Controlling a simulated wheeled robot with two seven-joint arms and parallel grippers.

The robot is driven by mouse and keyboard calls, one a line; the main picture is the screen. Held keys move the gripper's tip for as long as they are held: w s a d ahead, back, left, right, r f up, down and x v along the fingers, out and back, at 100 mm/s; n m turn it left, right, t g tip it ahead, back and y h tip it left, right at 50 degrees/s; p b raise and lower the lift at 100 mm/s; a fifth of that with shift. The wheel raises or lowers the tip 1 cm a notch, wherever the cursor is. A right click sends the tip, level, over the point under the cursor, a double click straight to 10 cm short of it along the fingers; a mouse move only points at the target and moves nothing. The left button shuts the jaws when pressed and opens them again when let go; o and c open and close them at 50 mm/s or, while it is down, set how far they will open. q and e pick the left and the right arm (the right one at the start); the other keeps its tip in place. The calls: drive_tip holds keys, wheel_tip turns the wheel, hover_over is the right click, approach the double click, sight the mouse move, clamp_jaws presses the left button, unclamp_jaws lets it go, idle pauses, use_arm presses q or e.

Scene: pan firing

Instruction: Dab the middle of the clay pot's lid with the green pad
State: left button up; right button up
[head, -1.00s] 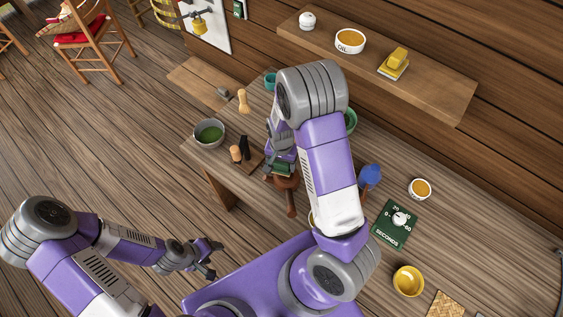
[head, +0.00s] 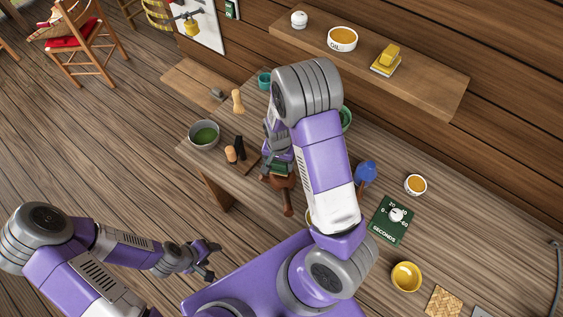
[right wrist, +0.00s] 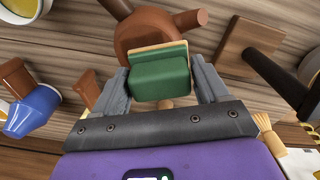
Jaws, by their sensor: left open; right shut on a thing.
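My right gripper (right wrist: 162,88) is shut on the green pad (right wrist: 160,78), which has a tan layer along its far edge. The pad also shows in the head view (head: 283,167), partly behind my right arm. The brown clay pot (right wrist: 145,30) lies just beyond the pad in the right wrist view. In the head view its handle (head: 287,201) points toward me. The pad overlaps the pot in both views and hides much of its lid. I cannot tell whether pad and pot touch. My left gripper (head: 208,261) is open and empty, off the bench's near side.
A wooden block with a dark upright handle (head: 240,148) stands left of the pot, near a bowl of green (head: 204,134). A blue object (head: 364,173), a seconds timer (head: 391,220) and a yellow bowl (head: 406,276) are to the right. A shelf (head: 430,85) runs behind.

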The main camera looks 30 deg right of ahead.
drive_tip(key=shift+w+a, duration=0.25)
drive_tip(key=shift+a, duration=0.1)
drive_tip(key=shift+r, duration=0.15)
drive_tip(key=shift+r+p, duration=0.65)
drive_tip(key=shift+p, duration=0.05)
drive_tip(key=shift+s+d, duration=0.1)
drive_tip(key=shift+d, duration=0.05)
drive_tip(key=shift+s+d+f, duration=0.2)
drive_tip(key=shift+s+d, duration=0.85)
drive_tip(key=shift+d, duration=0.1)
drive_tip(key=shift+f+b, duration=0.65)
drive_tip(key=shift+b, duration=0.1)
drive_tip(key=shift+r, duration=0.1)
